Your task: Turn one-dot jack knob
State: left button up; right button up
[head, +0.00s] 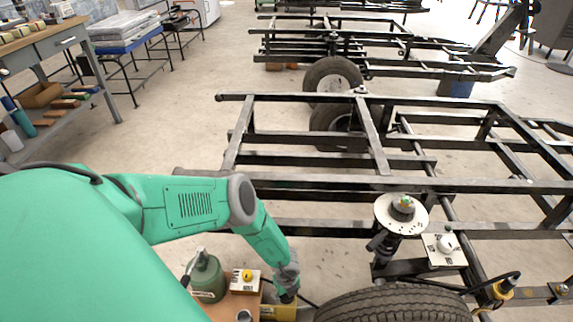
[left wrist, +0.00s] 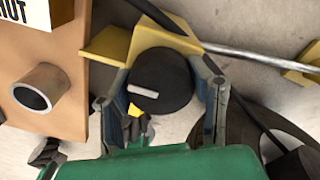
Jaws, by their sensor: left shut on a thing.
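The black round jack knob (left wrist: 160,82) with a white pointer line is in the middle of the left wrist view. It sits by yellow jack parts (left wrist: 107,45), whose yellow body (head: 280,312) also shows at the bottom of the head view. My left gripper (left wrist: 162,95) has a finger on each side of the knob and is shut on it. In the head view my left gripper (head: 287,292) reaches down beside the tyre and hides the knob. I cannot make out any dot mark. My right gripper is not in view.
A tan stand (left wrist: 58,62) with a grey pipe stub (left wrist: 42,88) is close left of the gripper. The tyre (head: 395,304) is to the right. A black frame (head: 330,183) lies beyond.

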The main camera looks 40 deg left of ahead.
pick_arm(q)
jog(key=n+p, duration=0.1)
jog(key=n, duration=0.3)
jog(key=shift+n, duration=0.3)
jog(key=n+p, duration=0.1)
jog(key=n, duration=0.3)
jog(key=shift+w+n, duration=0.1)
jog(key=shift+n, duration=0.2)
jog(key=n+p, duration=0.1)
jog(key=n, duration=0.4)
jog(key=shift+d, duration=0.1)
jog(key=shift+w+n+p, duration=0.15)
jog(key=shift+n+p, duration=0.3)
jog(key=shift+n, duration=1.55)
jog(key=shift+r, duration=0.1)
jog(key=o, duration=1.2)
jog(key=shift+c, duration=0.2)
